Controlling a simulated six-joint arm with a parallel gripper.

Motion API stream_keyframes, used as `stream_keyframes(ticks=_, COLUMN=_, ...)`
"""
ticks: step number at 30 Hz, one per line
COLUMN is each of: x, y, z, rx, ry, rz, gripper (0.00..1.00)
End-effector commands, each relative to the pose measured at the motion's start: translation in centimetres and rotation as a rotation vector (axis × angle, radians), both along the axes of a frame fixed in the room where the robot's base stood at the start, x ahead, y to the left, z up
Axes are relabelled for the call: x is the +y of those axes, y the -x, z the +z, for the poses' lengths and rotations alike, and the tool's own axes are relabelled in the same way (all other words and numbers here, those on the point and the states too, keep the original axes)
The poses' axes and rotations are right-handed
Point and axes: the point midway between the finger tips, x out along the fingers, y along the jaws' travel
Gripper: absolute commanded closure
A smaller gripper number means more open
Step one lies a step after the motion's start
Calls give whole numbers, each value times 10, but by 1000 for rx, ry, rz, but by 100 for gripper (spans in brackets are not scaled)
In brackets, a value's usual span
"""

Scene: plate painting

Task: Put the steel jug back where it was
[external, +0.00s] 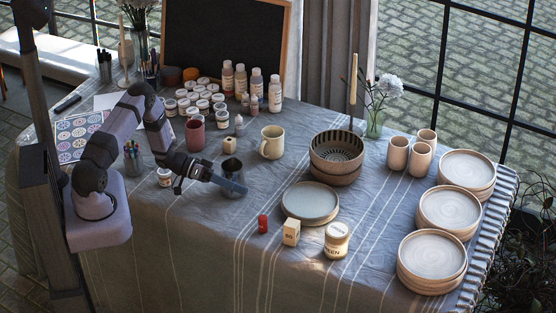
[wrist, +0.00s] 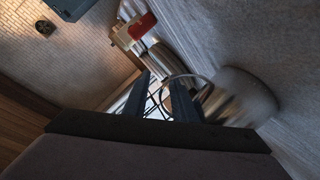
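The steel jug (external: 231,166) stands on the striped cloth in the external view, dark and partly covered by my gripper. My gripper (external: 237,186) is low over the table, on the near side of the jug. In the wrist view my gripper (wrist: 159,76) has its two dark blue fingers apart. A shiny streaked surface and thin curved lines, which look like the jug (wrist: 180,62) and its handle, show beyond and between the fingers. I cannot tell whether the fingers touch it.
A cream mug (external: 272,142), a red cup (external: 195,135) and a small cube (external: 230,145) stand behind the jug. To the right are a grey plate (external: 310,201), a red cylinder (external: 263,223), a wooden block (external: 291,232) and a labelled jar (external: 337,240). The cloth in front is clear.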

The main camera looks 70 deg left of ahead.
Motion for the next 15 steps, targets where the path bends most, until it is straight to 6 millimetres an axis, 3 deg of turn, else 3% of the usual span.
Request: stream_keyframes(ticks=15, x=47, y=71, z=22, rx=-2, ry=-1, rz=3, gripper=75)
